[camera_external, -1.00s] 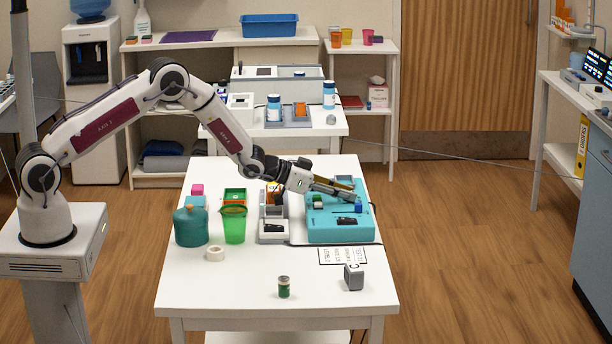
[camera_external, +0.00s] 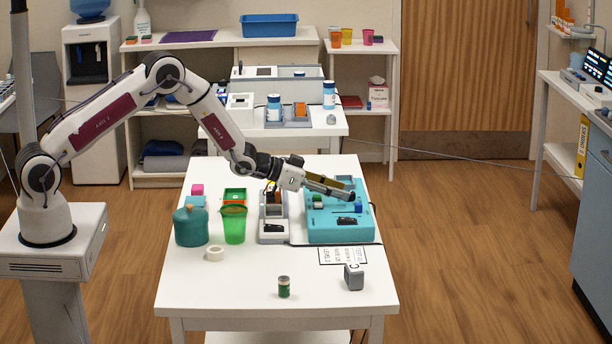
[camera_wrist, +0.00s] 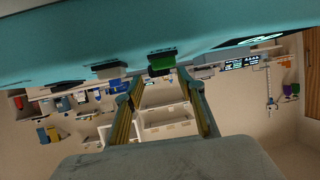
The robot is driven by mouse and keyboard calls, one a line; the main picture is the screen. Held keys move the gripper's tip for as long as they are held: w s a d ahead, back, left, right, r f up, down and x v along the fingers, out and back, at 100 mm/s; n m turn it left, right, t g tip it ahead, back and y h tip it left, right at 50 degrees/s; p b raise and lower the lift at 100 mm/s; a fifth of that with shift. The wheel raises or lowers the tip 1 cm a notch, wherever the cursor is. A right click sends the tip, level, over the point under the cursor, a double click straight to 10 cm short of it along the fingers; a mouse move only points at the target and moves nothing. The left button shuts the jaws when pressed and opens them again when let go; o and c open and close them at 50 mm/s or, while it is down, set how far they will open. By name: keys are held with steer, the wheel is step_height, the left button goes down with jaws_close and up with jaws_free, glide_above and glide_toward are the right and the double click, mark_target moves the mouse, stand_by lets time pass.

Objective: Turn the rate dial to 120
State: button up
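A teal device (camera_external: 340,232) lies on the white table, with a green knob (camera_external: 318,201), a blue part (camera_external: 358,209) and a black part (camera_external: 346,221) on its top. I cannot read which is the rate dial or its setting. My gripper (camera_external: 350,194) is low over the far half of the device, pointing right. In the wrist view the teal panel (camera_wrist: 60,45) fills the top, and the green knob (camera_wrist: 162,63) shows beyond and between my two separated fingers (camera_wrist: 162,88). I see nothing held between them. Contact with the knob cannot be told.
Left of the device stand a grey-white unit (camera_external: 273,228), a green cup (camera_external: 234,226) and a teal jar (camera_external: 191,227). A printed card (camera_external: 342,256), a grey block (camera_external: 354,277) and a small green can (camera_external: 284,287) lie in front. The table's front left is clear.

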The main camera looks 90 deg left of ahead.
steer(key=v, duration=0.9)
steer(key=shift+s+r, duration=0.2)
steer(key=shift+s, duration=0.1)
steer(key=shift+d, duration=0.1)
